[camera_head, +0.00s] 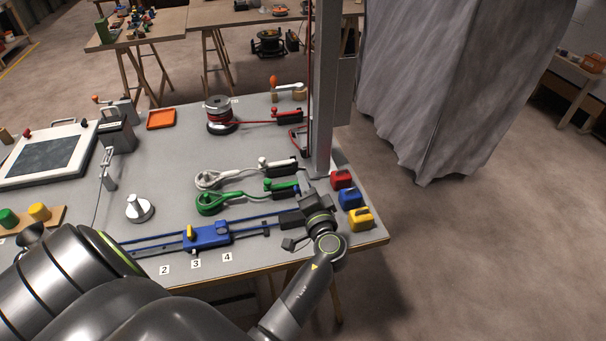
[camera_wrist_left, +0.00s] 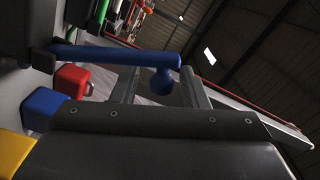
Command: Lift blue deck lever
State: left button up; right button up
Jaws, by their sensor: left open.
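In the head view my left gripper (camera_head: 300,220) is at the deck's right edge and hides most of the blue lever. My right gripper is not in view.
Green (camera_head: 282,185) and white (camera_head: 277,164) levers sit just behind. Red (camera_head: 342,180), blue (camera_head: 350,198) and yellow (camera_head: 361,219) blocks stand right of the gripper. A grey post (camera_head: 323,90) rises behind. A blue slider (camera_head: 207,236) lies left on its track.

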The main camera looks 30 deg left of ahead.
pick_arm(q)
jog(key=shift+w+a, duration=0.1)
jog(key=shift+c, duration=0.7)
grip_shut()
